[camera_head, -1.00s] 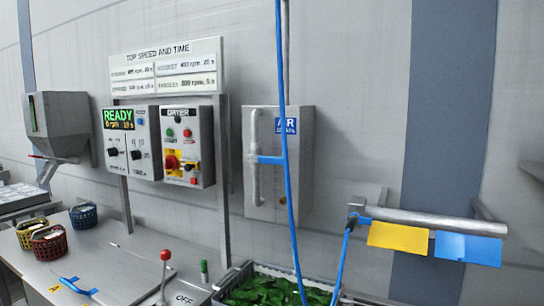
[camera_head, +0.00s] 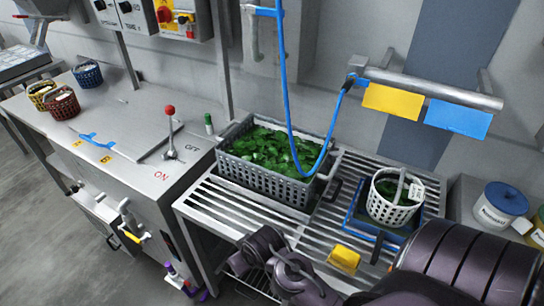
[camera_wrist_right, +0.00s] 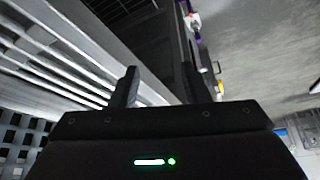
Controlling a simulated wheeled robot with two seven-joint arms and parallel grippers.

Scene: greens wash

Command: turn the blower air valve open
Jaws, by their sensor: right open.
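The air valve's blue handle (camera_head: 264,11) shows at the top edge of the head view, reaching sideways from the grey pipe (camera_head: 249,32) on the wall box. Its upper surroundings are cut off. The blue hose (camera_head: 284,85) hangs in front of the box and loops up to the wall bar. My right gripper (camera_wrist_right: 157,75) is open and empty in the right wrist view, beside the slatted table and well below the valve. My dark arm links fill the lower right of the head view. My left gripper is not in view.
A grey crate of greens (camera_head: 228,167) stands on the slatted table (camera_head: 235,212) below the valve. A white basket (camera_head: 391,209) is to its right. A red-knobbed lever (camera_head: 170,130) stands on the steel counter at left. The wall bar (camera_head: 430,88) carries yellow and blue cloths.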

